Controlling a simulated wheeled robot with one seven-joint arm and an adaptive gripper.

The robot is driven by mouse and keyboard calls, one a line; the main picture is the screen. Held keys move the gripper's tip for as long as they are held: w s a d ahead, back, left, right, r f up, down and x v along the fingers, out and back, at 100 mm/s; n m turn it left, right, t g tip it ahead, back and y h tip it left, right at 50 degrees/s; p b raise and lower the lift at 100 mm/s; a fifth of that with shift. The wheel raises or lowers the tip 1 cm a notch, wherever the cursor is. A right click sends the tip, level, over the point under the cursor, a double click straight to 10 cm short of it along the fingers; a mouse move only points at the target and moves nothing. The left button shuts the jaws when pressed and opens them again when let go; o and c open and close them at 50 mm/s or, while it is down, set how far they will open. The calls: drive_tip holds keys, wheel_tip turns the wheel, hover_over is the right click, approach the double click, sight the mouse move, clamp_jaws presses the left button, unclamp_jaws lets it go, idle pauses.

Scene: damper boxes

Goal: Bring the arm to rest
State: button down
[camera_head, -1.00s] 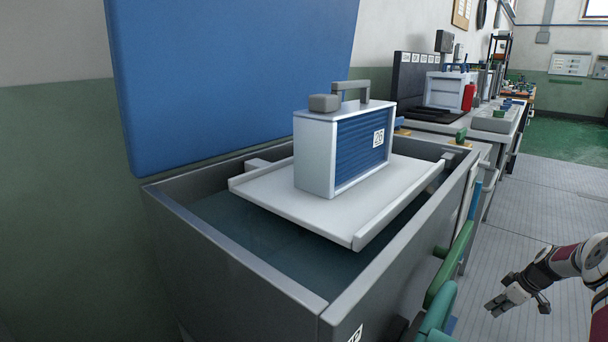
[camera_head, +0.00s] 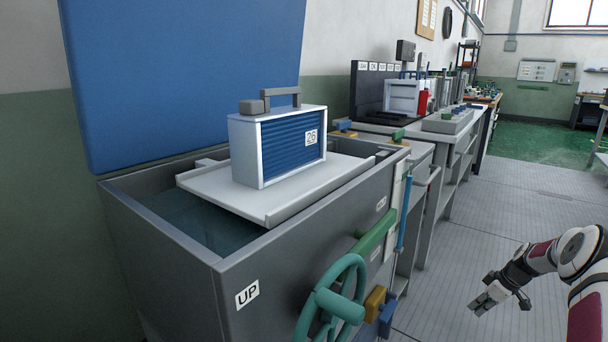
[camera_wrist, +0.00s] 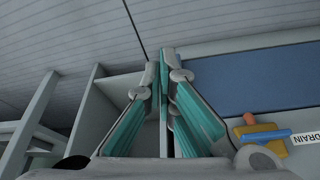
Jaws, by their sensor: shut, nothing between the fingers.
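My gripper (camera_head: 484,300) is at the lower right of the head view, over the grey floor, apart from the tank and the benches. In the wrist view my gripper (camera_wrist: 163,62) has its fingertips together with nothing between them. My arm (camera_head: 545,262) reaches in from the right edge, bent at a joint, with the gripper hanging low.
A damper box (camera_head: 285,148) marked 26 stands upright on a white tray (camera_head: 225,196) over a grey tank (camera_head: 165,265). A green handwheel (camera_head: 335,300) sticks out from the tank's front. Benches (camera_head: 440,140) run behind. The floor (camera_head: 500,200) is clear.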

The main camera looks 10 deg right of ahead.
drive_tip(key=s+a+r+m+g, duration=0.1)
drive_tip(key=s+a+r, duration=0.1)
drive_tip(key=a+r, duration=1.15)
drive_tip(key=s+a+r+g, duration=0.1)
drive_tip(key=s+a+r, duration=0.1)
drive_tip(key=a+r, duration=1.15)
drive_tip(key=s+a+r+m+h, duration=0.1)
drive_tip(key=s+a+r, duration=0.3)
drive_tip(key=s, duration=0.3)
drive_tip(key=s+a+r+m+g, duration=0.1)
drive_tip(key=s+a+r, duration=0.3)
drive_tip(key=s+r, duration=0.15)
drive_tip(key=s+a+r+m+h, duration=0.1)
drive_tip(key=s+a+r, duration=0.35)
drive_tip(key=s, duration=0.35)
drive_tip(key=s+a+f+m, duration=0.1)
drive_tip(key=s+a+f, duration=0.1)
drive_tip(key=s, duration=0.8)
drive_tip(key=s+a+f+m, duration=0.1)
drive_tip(key=s+a+f, duration=0.15)
drive_tip(key=s, duration=0.65)
wheel_tip(320, 180, up, 37)
drive_tip(key=t+p, duration=0.3)
drive_tip(key=p, duration=3.2)
drive_tip(key=shift+s+t, duration=0.3)
